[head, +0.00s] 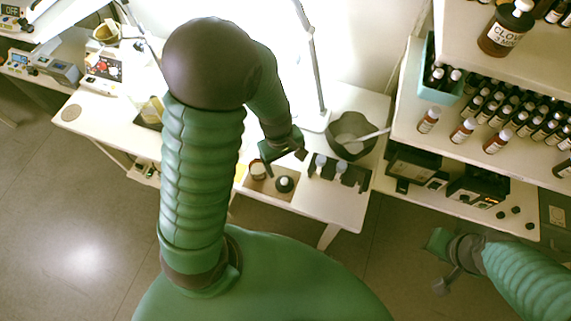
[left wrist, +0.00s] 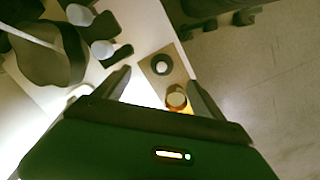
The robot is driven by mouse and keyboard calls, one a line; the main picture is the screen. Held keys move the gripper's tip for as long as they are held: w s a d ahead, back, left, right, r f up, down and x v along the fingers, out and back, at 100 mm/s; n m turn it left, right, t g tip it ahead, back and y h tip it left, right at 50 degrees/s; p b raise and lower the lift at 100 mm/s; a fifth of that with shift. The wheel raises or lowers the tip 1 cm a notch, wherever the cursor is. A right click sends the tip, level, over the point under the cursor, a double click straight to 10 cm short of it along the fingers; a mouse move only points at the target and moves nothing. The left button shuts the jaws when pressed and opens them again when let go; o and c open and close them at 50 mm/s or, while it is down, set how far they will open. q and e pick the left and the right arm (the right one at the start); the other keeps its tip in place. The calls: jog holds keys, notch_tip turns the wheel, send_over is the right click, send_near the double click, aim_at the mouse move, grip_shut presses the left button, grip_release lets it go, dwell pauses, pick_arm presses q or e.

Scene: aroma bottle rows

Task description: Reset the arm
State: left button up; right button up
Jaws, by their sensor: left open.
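My left arm reaches over the white table (head: 340,208). My left gripper (head: 285,158) is open and empty above a brown tray (head: 268,190). On the tray are a small amber jar (head: 258,171) and a dark bottle (head: 284,184). In the left wrist view the spread fingers (left wrist: 160,95) frame the same amber jar (left wrist: 177,98) and dark bottle (left wrist: 160,65), with nothing between the fingertips. My right gripper (head: 443,264) hangs at the lower right, away from the table, above the floor; its jaw state is unclear.
A black rack with pale-topped bottles (head: 340,172) stands right of the left gripper. Behind it is a dark bowl (head: 352,137) with a pale utensil. A shelf (head: 412,118) on the right holds many brown bottles. Open floor (head: 80,220) lies at the left.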

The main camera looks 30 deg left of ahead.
pick_arm(q)
jog(key=s+d+r+m+t+y, duration=0.1)
jog(key=s+d+r+m+t, duration=0.1)
jog(key=r+m, duration=0.5)
jog(key=shift+s+d+m, duration=0.6)
jog(key=shift+d+m, duration=0.1)
jog(key=shift+m, duration=1.9)
